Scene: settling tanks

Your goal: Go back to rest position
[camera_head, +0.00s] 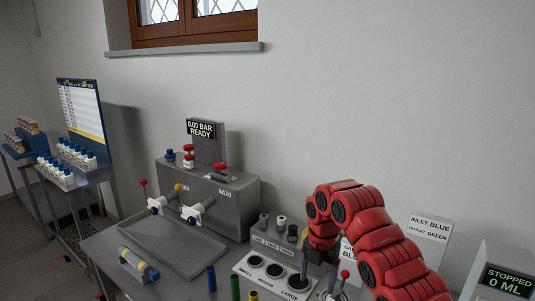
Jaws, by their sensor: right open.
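My right arm, red with dark joints, comes in from the lower right and bends down over the bench. My right gripper (316,268) is low over the right part of the white holder with round holes (262,283). It is open, but its fingertips are partly hidden and small, and I cannot tell whether it touches anything. My left gripper and arm are not in view.
A grey unit (225,200) with a display reading 0.00 BAR READY (201,129) stands behind a grey tray (165,245). Blue (211,278) and green (235,287) cylinders stand in front. A red-knobbed lever (345,274) and a STOPPED box (505,281) are at the right.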

